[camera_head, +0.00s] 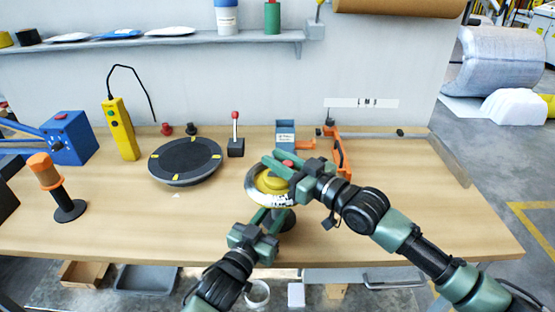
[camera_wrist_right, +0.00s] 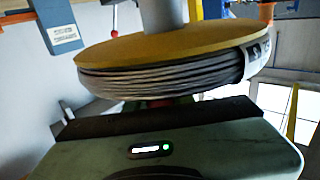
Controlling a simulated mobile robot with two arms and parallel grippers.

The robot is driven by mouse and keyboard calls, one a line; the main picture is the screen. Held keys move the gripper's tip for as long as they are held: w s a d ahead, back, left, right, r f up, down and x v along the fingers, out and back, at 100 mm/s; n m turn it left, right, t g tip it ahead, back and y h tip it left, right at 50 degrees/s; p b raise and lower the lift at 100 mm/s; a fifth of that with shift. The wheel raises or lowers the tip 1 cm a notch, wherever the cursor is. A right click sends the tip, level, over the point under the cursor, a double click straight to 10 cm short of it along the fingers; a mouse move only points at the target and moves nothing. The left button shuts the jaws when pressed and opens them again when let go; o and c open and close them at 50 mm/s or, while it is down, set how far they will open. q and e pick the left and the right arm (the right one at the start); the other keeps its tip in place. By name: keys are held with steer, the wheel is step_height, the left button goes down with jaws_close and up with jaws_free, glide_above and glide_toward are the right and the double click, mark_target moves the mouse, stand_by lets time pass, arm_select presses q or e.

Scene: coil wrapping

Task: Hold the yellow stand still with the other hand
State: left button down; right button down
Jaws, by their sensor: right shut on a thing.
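The yellow stand (camera_head: 267,182) is near the front middle of the table, with a pale grey coil (camera_head: 252,195) around it. In the right wrist view, its yellow disc (camera_wrist_right: 165,48) and the coil's grey strands (camera_wrist_right: 155,80) are close to the gripper. My right gripper (camera_head: 287,164) is over the top of the stand, shut on its red knob, which the fingers partly hide. My left gripper (camera_head: 268,217) is low at the stand's front, beside its dark base. Its two fingers show apart, but whether they grip the post is hidden.
A black turntable (camera_head: 186,160) lies left of the stand. A yellow remote (camera_head: 121,130), a red-topped lever (camera_head: 235,138) and an orange-handled tool (camera_head: 52,180) stand on the left half. A blue box (camera_head: 285,134) and an orange bracket (camera_head: 338,150) are behind. The table's right side is mostly clear.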

arm_select(q)
steer(key=shift+s+d+f, duration=0.1)
arm_select(e)
steer(key=c, duration=1.2)
jaws_free()
steer(key=shift+d, duration=0.1)
steer(key=shift+d+f, duration=0.1)
steer(key=v, duration=1.1)
steer(key=shift+s+d, duration=0.2)
steer(key=shift+s, duration=0.15)
arm_select(q)
steer(key=c, duration=0.9)
jaws_free()
steer(key=shift+c, duration=0.2)
